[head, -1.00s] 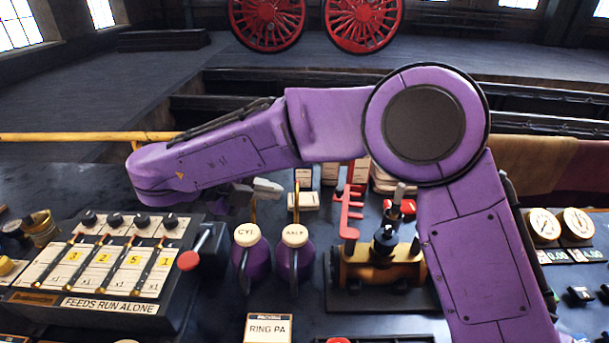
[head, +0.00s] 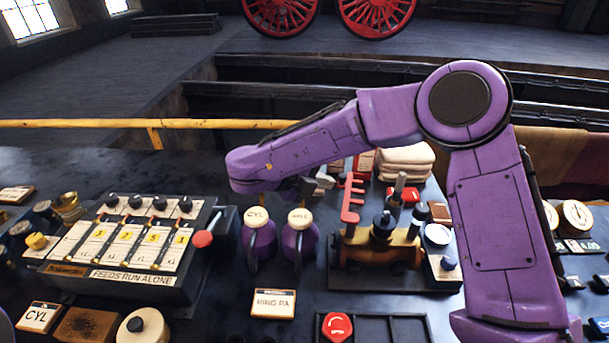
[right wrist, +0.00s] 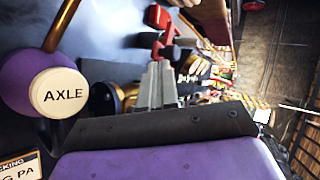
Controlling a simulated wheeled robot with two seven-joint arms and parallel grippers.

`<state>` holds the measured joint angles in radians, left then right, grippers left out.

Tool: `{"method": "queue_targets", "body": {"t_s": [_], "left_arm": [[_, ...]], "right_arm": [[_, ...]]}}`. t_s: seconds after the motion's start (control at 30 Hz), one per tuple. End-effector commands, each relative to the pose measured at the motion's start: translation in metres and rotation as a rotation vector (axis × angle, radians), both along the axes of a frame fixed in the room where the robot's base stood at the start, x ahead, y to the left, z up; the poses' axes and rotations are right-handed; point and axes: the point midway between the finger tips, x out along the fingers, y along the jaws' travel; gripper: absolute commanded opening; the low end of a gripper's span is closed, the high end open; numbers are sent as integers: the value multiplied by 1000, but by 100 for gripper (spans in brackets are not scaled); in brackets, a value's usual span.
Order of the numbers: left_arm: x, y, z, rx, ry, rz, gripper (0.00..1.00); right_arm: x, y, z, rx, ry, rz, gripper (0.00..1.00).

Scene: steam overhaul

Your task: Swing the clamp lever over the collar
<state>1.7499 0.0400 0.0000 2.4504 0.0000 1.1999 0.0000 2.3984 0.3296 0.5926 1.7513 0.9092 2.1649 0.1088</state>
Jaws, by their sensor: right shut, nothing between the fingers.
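A brass fixture (head: 362,252) with a black knob and dark collar-like parts stands on a dark base, right of centre in the head view. A red toothed piece (head: 350,199) stands upright at its left end. A grey rod (head: 399,186) rises at its right side. I cannot tell for sure which part is the clamp lever. My right gripper (head: 324,182) is shut and empty, above and behind the AXLE can, just left of the red piece. In the right wrist view its grey fingers (right wrist: 157,84) are together, pointing toward red parts (right wrist: 165,38). My left gripper is not in view.
Purple CYL (head: 259,243) and AXLE (head: 299,244) cans stand left of the fixture. A feed box (head: 125,240) with a red-knobbed lever (head: 203,238) is farther left. Folded cloths (head: 405,160) lie behind the fixture. A RING PA card (head: 273,303) lies in front.

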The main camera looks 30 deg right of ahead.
Motion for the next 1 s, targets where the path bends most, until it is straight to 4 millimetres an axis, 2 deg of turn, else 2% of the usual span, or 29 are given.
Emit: {"method": "queue_targets", "body": {"t_s": [0.03,0.2,0.67,1.0], "left_arm": [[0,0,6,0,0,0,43],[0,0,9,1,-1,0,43],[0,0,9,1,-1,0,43],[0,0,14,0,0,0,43]], "right_arm": [[0,-6,3,1,2,-1,0],[1,-17,0,0,1,-1,0],[1,-19,-1,0,1,-15,0],[0,-36,0,-1,0,-185,0]]}}
